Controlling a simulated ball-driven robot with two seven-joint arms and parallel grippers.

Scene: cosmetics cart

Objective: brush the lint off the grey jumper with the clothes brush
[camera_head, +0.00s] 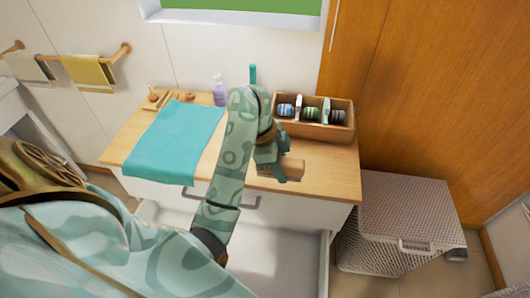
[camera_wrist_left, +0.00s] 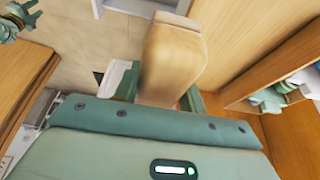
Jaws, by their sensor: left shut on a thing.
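My left gripper (camera_head: 272,165) is shut on a pale wooden block, which I take for the clothes brush (camera_head: 288,167), above the front right of the wooden counter. The wrist view shows the brush's (camera_wrist_left: 172,60) rounded wooden body between the green fingers; its bristles are hidden. No grey jumper can be made out. A flat teal cloth (camera_head: 175,140) lies on the counter, left of the gripper and apart from it. A green and brass part (camera_wrist_left: 18,18) at the wrist view's upper left may be my right gripper; its jaw state is unclear.
A wooden box (camera_head: 345,130) with divided compartments stands behind the gripper at the right. A lilac bottle (camera_head: 219,92) and small wooden items (camera_head: 160,99) stand at the back. A woven hamper (camera_head: 400,220) is right of the counter. A yellow towel (camera_head: 88,70) hangs on the wall.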

